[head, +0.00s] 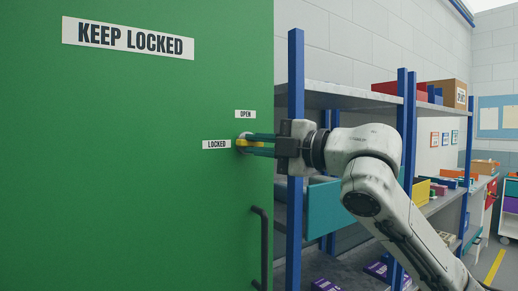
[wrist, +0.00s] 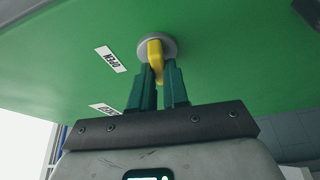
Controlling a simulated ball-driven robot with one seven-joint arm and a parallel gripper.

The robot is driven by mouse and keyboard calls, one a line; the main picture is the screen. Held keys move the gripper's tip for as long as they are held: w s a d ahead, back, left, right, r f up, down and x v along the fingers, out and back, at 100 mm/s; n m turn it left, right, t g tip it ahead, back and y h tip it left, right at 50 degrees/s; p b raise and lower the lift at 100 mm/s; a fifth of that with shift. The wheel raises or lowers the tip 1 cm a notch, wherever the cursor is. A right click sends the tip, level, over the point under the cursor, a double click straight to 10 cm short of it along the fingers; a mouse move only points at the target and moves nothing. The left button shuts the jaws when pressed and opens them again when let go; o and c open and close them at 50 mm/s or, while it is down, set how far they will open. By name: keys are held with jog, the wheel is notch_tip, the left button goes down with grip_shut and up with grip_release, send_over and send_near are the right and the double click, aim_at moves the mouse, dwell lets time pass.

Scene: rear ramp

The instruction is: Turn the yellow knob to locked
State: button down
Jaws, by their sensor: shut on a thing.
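The yellow knob (head: 242,142) sits on a round grey base near the right edge of a green door (head: 150,200). In the wrist view the knob (wrist: 155,52) shows between my two dark green fingers. My gripper (head: 250,143) reaches in from the right and is shut on the knob; it also shows in the wrist view (wrist: 160,82). In the head view an OPEN label (head: 245,114) is above the knob and a LOCKED label (head: 216,144) is to its left. The fingers cover part of the knob, and I cannot tell which label it points to.
A black door handle (head: 260,245) is below the knob. A KEEP LOCKED sign (head: 128,38) is high on the door. Blue-posted shelves (head: 345,95) with boxes and bins stand close behind my arm at the right.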

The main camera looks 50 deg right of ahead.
jog(key=shift+f+n, duration=0.1)
jog(key=shift+n, duration=0.5)
jog(key=c, duration=1.1)
grip_release()
jog(key=s, duration=0.7)
jog(key=s+d+b, duration=0.1)
jog(key=s, duration=0.2)
jog(key=shift+s+d, duration=0.1)
jog(key=shift+s, duration=0.25)
